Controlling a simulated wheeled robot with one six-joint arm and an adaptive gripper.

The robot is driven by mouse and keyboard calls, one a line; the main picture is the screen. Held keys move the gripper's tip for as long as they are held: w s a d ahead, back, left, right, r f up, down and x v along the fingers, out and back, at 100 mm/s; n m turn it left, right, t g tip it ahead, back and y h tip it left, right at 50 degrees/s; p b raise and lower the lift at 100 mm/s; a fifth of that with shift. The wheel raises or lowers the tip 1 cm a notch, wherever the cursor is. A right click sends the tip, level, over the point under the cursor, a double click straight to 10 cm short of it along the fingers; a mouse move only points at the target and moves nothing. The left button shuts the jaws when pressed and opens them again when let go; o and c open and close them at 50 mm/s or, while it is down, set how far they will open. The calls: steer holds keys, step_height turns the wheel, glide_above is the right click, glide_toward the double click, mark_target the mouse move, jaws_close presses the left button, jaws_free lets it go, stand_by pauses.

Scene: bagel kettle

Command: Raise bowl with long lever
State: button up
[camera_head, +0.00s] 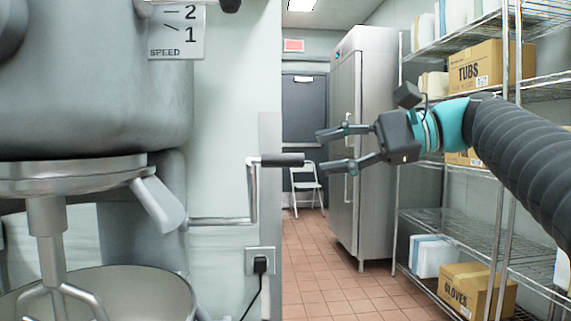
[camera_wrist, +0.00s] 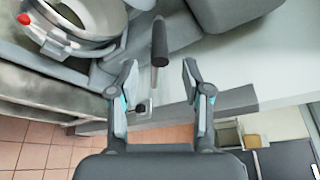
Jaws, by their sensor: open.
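The long lever (camera_head: 252,195) is a bent metal crank on the mixer's side, with a black grip (camera_head: 283,160) at its upper end pointing right. The metal bowl (camera_head: 150,285) sits low under the mixer head, with the beater (camera_head: 50,240) hanging over it. My gripper (camera_head: 322,151) is open and empty, just right of the grip's end, its fingers pointing left toward it. In the wrist view the black grip (camera_wrist: 159,42) lines up with the gap between my fingertips (camera_wrist: 160,70). I see no contact.
The mixer head (camera_head: 95,80) fills the left, with a speed label (camera_head: 177,32). A wall outlet with a plug (camera_head: 260,262) is below the lever. Wire shelves (camera_head: 470,235) with boxes stand right, beside a steel fridge (camera_head: 365,120). The tiled floor (camera_head: 325,270) between is open.

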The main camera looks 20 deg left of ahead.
mark_target(284, 161)
steer(key=x, duration=0.8)
steer(key=shift+a+f, duration=0.1)
steer(key=shift+a, duration=0.1)
steer(key=shift+c, duration=0.3)
jaws_close()
